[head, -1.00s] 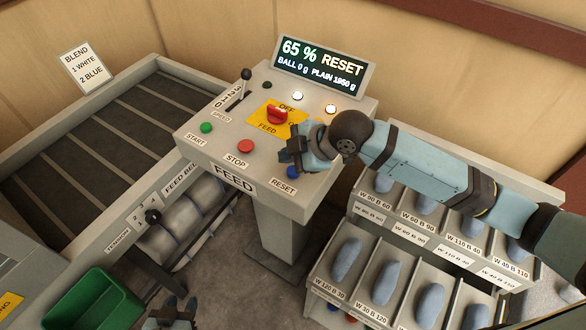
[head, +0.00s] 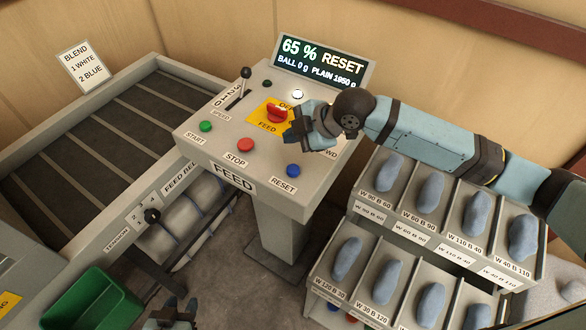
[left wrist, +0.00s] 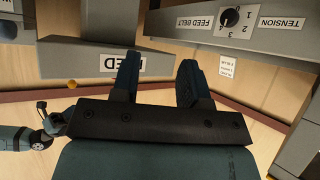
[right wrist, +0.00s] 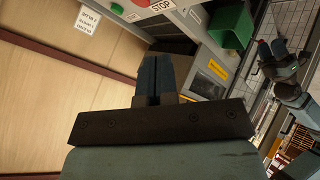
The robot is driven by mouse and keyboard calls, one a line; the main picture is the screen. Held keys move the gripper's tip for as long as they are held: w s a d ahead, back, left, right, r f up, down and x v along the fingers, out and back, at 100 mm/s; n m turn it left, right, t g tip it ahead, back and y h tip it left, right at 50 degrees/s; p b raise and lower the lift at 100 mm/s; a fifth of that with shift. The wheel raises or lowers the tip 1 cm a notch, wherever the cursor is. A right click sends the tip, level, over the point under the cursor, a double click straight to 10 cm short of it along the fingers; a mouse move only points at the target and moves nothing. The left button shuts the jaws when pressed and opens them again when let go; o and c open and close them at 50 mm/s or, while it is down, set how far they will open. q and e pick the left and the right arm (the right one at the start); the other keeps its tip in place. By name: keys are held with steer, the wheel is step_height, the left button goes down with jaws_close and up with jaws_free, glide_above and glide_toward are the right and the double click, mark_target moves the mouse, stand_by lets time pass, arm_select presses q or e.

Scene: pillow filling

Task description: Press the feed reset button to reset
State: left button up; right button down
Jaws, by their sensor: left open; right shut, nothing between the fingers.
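The blue RESET button (head: 293,171) is at the front right of the grey FEED panel (head: 215,150) in the head view, uncovered. The display (head: 322,67) above reads 65 %, RESET, BALL 0 g and what looks like PLAIN 1950 g. My right gripper (head: 292,137) is shut and empty, above the panel, behind the blue button and beside the red feed knob (head: 276,114). Its shut fingers also show in the right wrist view (right wrist: 154,68). My left gripper (head: 172,312) is low at the bottom edge of the head view; its fingers stand apart in the left wrist view (left wrist: 158,72).
A green START button (head: 206,126) and red STOP button (head: 246,145) share the panel. A conveyor (head: 90,140) lies left, a green bin (head: 95,300) bottom left. A rack (head: 405,235) with blue-grey pieces stands right, under my right arm.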

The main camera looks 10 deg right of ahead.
steer(key=b, duration=0.6)
glide_above(293, 170)
step_height(293, 170, down, 6)
steer(key=shift+s+f, duration=0.1)
steer(key=shift+f, duration=1)
steer(key=shift+f, duration=0.1)
stand_by(0.6)
steer(key=shift+f, duration=0.3)
